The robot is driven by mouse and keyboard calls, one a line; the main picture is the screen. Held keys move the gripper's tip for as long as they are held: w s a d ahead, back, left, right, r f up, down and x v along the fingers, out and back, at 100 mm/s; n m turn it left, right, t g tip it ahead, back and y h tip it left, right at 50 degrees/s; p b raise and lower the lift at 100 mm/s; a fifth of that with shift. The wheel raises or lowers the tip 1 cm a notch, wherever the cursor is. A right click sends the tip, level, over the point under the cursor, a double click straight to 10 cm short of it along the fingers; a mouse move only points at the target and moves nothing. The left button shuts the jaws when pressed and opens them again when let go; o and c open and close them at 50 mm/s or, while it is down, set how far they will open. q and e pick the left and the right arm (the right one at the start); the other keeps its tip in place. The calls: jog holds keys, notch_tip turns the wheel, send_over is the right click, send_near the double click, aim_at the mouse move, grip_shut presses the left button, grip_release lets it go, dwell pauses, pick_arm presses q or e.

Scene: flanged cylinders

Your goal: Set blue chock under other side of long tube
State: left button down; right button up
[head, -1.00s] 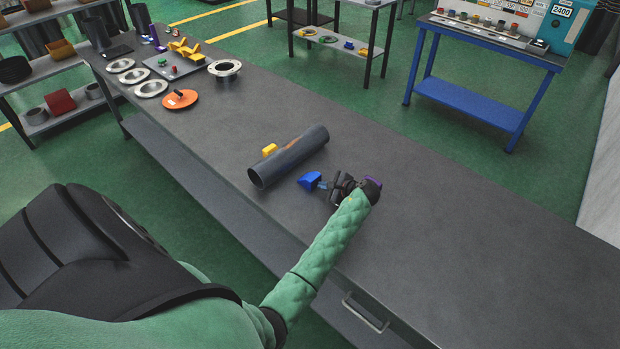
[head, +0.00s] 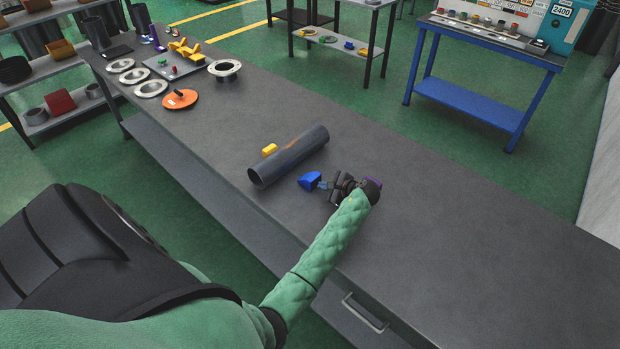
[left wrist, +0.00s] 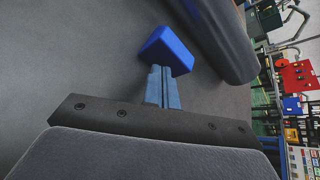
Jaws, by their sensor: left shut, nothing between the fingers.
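The long dark grey tube (head: 290,157) lies on the workbench, and its side also shows in the left wrist view (left wrist: 220,40). A yellow chock (head: 269,149) sits against its far side. The blue chock (head: 309,181) is on the near side, close to the tube; I cannot tell whether they touch. My left gripper (head: 323,185) points at the blue chock from the right. In the left wrist view its fingers (left wrist: 161,72) are shut together, with their tips at the blue chock (left wrist: 166,50) and nothing between them. My right gripper is not in view.
Metal rings (head: 151,88), an orange disc (head: 180,99), a flanged ring (head: 224,69) and a tray (head: 172,68) with yellow parts occupy the bench's far left end. The bench (head: 450,230) is clear right of my left arm.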

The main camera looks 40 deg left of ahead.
aim_at(316, 179)
pick_arm(q)
jog(key=shift+a, duration=0.4)
dwell(0.6)
jog(key=shift+w+a, duration=0.2)
jog(key=shift+a, duration=2.45)
jog(key=shift+d, duration=0.1)
jog(key=shift+f+v, duration=0.25)
jog(key=shift+v, duration=1.25)
jog(key=shift+d, duration=0.2)
